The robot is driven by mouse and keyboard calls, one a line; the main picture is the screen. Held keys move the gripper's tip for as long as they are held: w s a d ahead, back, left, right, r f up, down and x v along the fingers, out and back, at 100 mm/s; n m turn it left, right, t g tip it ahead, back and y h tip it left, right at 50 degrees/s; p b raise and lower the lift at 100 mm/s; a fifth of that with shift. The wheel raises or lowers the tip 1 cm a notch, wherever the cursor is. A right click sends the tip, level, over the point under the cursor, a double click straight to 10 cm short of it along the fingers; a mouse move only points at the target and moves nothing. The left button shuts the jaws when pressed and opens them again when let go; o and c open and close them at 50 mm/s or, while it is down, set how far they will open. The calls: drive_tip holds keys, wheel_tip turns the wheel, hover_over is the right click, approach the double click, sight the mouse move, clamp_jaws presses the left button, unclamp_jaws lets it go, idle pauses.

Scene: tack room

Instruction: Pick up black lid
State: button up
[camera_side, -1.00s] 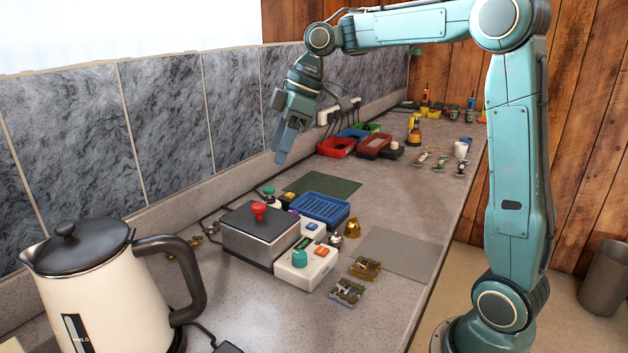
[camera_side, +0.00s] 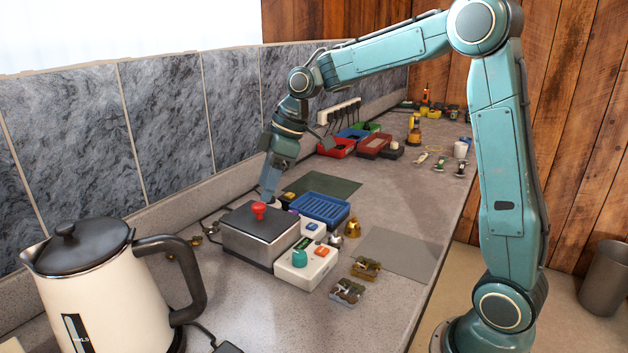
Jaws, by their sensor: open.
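A grey metal box (camera_side: 258,250) stands on the counter with a dark, flat top (camera_side: 245,220) that carries a red knob (camera_side: 259,208). The cream kettle (camera_side: 105,290) at the front left also has a black lid (camera_side: 78,243). Which of these is the black lid I cannot tell for sure. My gripper (camera_side: 271,193) is open and points down just behind the box, low over the counter. Its fingertips are partly hidden behind the red knob and box top. I see nothing held in it.
A blue tray (camera_side: 320,210) and a white control box (camera_side: 305,268) stand right of the metal box. A bell-shaped brass piece (camera_side: 352,228) is beside them. A grey mat (camera_side: 400,255) lies bare at the right. Colored bins (camera_side: 375,145) stand farther back.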

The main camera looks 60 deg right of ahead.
sight(258, 205)
drive_tip(key=shift+x, duration=2.2)
drive_tip(key=c, duration=1.1)
drive_tip(key=shift+r, duration=0.2)
drive_tip(key=shift+r, duration=9.7)
